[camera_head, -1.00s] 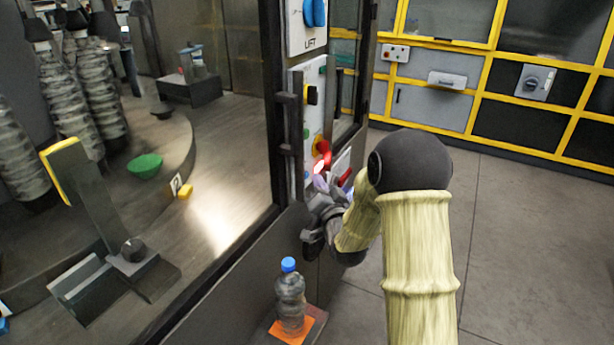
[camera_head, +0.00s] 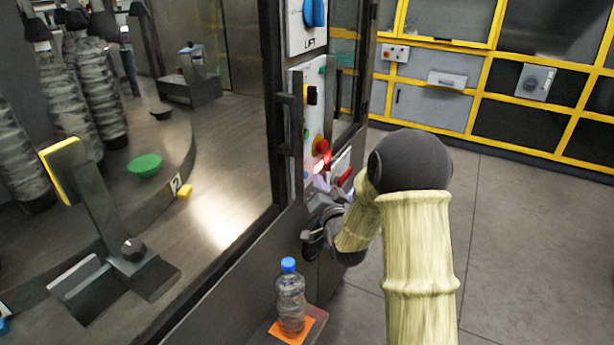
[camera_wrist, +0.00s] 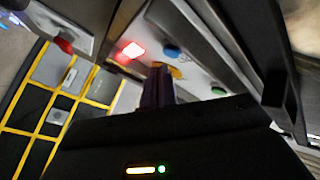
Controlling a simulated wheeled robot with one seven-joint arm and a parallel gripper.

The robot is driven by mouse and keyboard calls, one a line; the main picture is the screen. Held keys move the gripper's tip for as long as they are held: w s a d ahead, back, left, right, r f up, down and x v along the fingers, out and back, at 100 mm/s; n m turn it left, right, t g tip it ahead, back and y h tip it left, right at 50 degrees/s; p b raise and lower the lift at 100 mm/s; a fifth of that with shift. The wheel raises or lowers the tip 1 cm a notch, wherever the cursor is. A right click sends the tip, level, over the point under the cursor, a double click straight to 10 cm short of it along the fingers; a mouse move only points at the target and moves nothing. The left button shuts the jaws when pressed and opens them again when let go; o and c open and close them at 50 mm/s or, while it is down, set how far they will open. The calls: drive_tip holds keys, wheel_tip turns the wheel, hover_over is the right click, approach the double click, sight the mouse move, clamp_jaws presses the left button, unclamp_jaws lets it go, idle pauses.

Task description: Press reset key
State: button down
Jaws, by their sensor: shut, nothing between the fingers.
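The control panel (camera_head: 315,105) stands on the machine's door post, with several coloured keys and a red mushroom button (camera_head: 323,146). I cannot read which key is marked reset. In the wrist view a lit red lamp (camera_wrist: 131,50), a blue key (camera_wrist: 172,51), a yellow part (camera_wrist: 176,72) and a green key (camera_wrist: 218,91) show. My gripper (camera_head: 322,181) is shut and empty at the panel's lower end, just below the red glow. Its fingers also show in the wrist view (camera_wrist: 157,70), overlapping the panel near the yellow part; contact cannot be told.
A water bottle (camera_head: 290,298) stands on a small shelf below my gripper. A vertical door handle (camera_head: 285,125) is left of the panel. A red-handled part (camera_head: 345,177) is close to the right of my gripper. Open floor (camera_head: 530,230) lies to the right.

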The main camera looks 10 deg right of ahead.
drive_tip(key=shift+w+a+b, duration=0.2)
drive_tip(key=shift+a+b, duration=0.1)
drive_tip(key=shift+a, duration=0.05)
drive_tip(key=shift+w+a, duration=0.25)
drive_tip(key=shift+a, duration=0.1)
idle(1.0)
drive_tip(key=shift+d, duration=0.1)
drive_tip(key=shift+s+d+b, duration=0.5)
drive_tip(key=shift+d+b, duration=0.1)
idle(0.3)
drive_tip(key=s+d, duration=0.1)
drive_tip(key=d, duration=0.1)
drive_tip(key=s+d+b, duration=0.1)
drive_tip(key=s+d, duration=0.1)
idle(0.5)
idle(0.4)
